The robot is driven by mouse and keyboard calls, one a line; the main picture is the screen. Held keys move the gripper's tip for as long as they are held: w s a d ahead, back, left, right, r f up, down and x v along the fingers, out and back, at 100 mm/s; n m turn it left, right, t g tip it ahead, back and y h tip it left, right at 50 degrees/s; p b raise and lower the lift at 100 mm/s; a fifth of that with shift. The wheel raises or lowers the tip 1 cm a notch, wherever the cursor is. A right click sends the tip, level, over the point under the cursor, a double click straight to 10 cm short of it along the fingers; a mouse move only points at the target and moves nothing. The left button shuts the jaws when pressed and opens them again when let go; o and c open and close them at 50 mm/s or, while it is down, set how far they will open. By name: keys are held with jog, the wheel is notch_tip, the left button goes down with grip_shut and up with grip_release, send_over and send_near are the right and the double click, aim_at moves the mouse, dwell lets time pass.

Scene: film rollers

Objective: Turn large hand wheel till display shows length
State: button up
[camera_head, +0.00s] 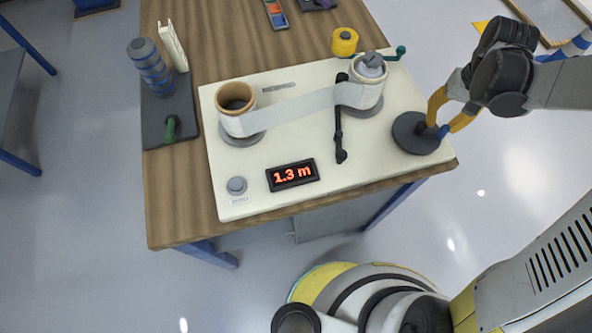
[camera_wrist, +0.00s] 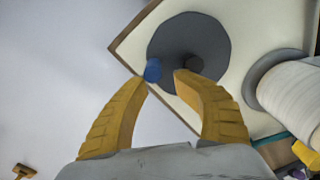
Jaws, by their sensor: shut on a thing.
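The large hand wheel is a dark grey disc (camera_head: 410,141) at the right end of the cream board. It also shows in the wrist view (camera_wrist: 208,40), with a dark hub at its middle. A blue handle (camera_wrist: 152,70) stands near its rim. The display (camera_head: 292,175) reads 1.3 m in red.
A film strip runs between a left roller (camera_head: 236,108) and a right roller (camera_head: 368,78). A black lever (camera_head: 339,135), a grey knob (camera_head: 236,185) and a teal crank (camera_head: 400,51) are on the board. A blue-grey bottle (camera_head: 150,68) stands at the left.

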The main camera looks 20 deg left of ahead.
jog(key=shift+w+f, duration=0.25)
jog(key=shift+w, duration=0.95)
grip_shut()
jog(key=shift+r, duration=0.15)
jog(key=shift+w+a, duration=0.2)
jog(key=shift+w, duration=0.3)
jog(key=shift+w+a, duration=0.15)
jog(key=shift+w, duration=0.35)
jog(key=o, duration=1.4)
grip_release()
jog(key=shift+c, duration=0.2)
jog(key=shift+r, duration=0.1)
notch_tip(320, 180, up, 7)
jog(key=p, duration=0.4)
jog(key=shift+p, duration=0.35)
